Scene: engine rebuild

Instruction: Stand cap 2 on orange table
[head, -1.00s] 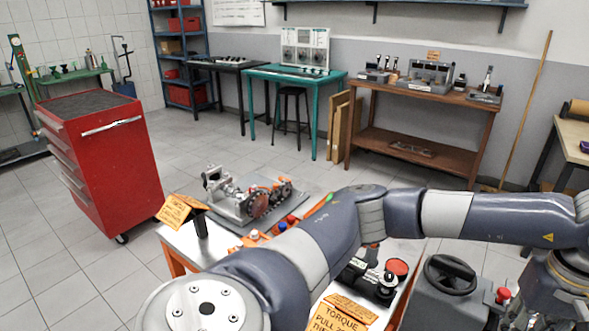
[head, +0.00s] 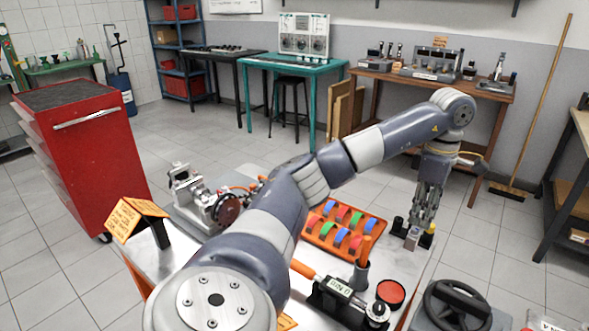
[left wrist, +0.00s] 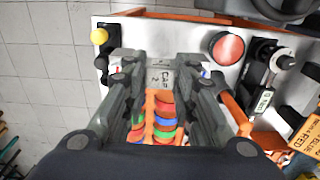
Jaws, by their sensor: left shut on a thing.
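My left gripper (head: 415,232) points down over the far right corner of the orange-legged table, whose pale top (head: 180,262) shows. In the left wrist view the gripper (left wrist: 160,78) is shut on cap 2 (left wrist: 159,76), a small grey metal block with "Cap 2" marked on it. In the head view cap 2 (head: 411,239) is a grey piece between the fingertips, low at the table top. I cannot tell whether it touches the surface. My right gripper is not in view.
An orange tray (head: 316,238) of coloured pieces lies left of the gripper. A black holder with a yellow knob (head: 428,238) stands close by. An engine assembly (head: 215,208) sits at the left.

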